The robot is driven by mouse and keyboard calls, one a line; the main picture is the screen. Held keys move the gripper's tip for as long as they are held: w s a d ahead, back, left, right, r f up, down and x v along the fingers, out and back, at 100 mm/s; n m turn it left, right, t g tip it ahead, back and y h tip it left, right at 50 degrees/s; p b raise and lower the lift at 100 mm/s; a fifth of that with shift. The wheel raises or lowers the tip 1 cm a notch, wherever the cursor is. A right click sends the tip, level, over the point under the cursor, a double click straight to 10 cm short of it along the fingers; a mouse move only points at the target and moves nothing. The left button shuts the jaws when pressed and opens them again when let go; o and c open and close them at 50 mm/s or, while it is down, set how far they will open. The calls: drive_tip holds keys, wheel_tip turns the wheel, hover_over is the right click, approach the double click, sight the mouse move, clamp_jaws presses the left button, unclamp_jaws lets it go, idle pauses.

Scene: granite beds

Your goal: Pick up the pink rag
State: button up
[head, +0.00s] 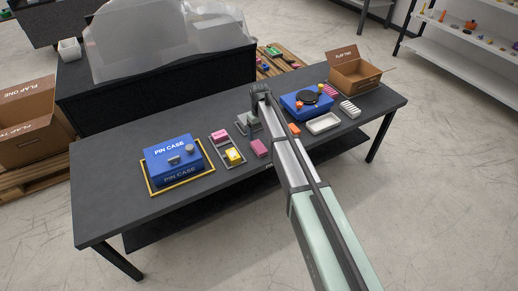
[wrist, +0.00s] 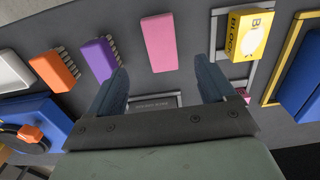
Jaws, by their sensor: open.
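A flat pink slab, which looks like the pink rag (wrist: 160,42), lies on the dark table at the top middle of the wrist view. In the head view it shows as a small pink block (head: 258,148) just left of my arm. My gripper (wrist: 161,70) is open and empty, with its two fingers apart. In the wrist view the slab lies just beyond the fingertips, between their lines, and apart from them. Another pink piece (head: 220,135) sits in a grey tray (head: 239,163) beside a yellow block (head: 234,156); it is mostly hidden behind a finger in the wrist view.
A purple brush-like piece (wrist: 98,60) and an orange one (wrist: 53,70) lie left of the slab in the wrist view. A labelled grey frame (wrist: 168,99) is below my gripper. A blue pin case (head: 172,160) stands at left; a cardboard box (head: 354,75) stands at the right end.

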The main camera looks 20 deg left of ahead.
sight(259, 146)
drive_tip(key=shift+a+f, duration=0.15)
drive_tip(key=shift+f, duration=3.9)
drive_tip(key=c, duration=1.1)
drive_tip(key=shift+r, duration=0.15)
wheel_tip(259, 146, up, 10)
drive_tip(key=shift+f, duration=0.1)
